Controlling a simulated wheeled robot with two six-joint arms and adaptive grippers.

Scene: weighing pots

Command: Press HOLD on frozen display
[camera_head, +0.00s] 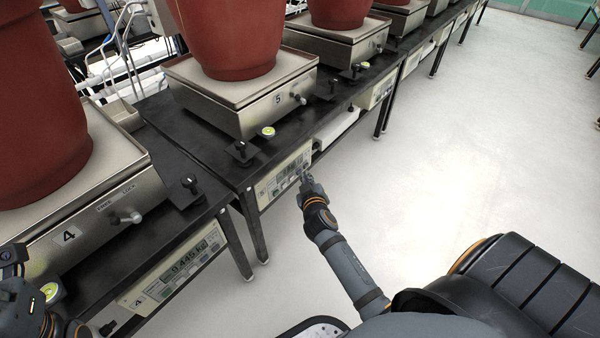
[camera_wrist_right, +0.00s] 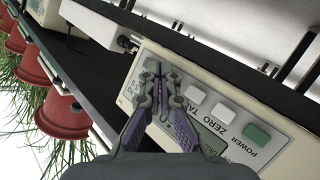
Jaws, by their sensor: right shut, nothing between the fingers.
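The display panel of scale 5 (camera_head: 285,176) is fixed under the front edge of the black table, its grey screen too small to read. The panel fills the right wrist view (camera_wrist_right: 285,148), with keys marked ZERO (camera_wrist_right: 222,113) and POWER (camera_wrist_right: 257,134) and a partly covered key beside them. My right gripper (camera_head: 304,176) is shut and empty, its fingertips (camera_wrist_right: 160,72) over the upper-left keys; I cannot tell whether they touch. The HOLD key cannot be made out. My left gripper is partly in view at the lower left corner, its fingers unclear.
Scale 4's panel (camera_head: 177,266) reads about 9.445 kg. Red pots stand on steel scales, with scale 5 (camera_head: 240,97) behind the panel. Black knobs and a green level (camera_head: 267,132) sit along the table edge. The floor (camera_head: 450,140) to the right is clear.

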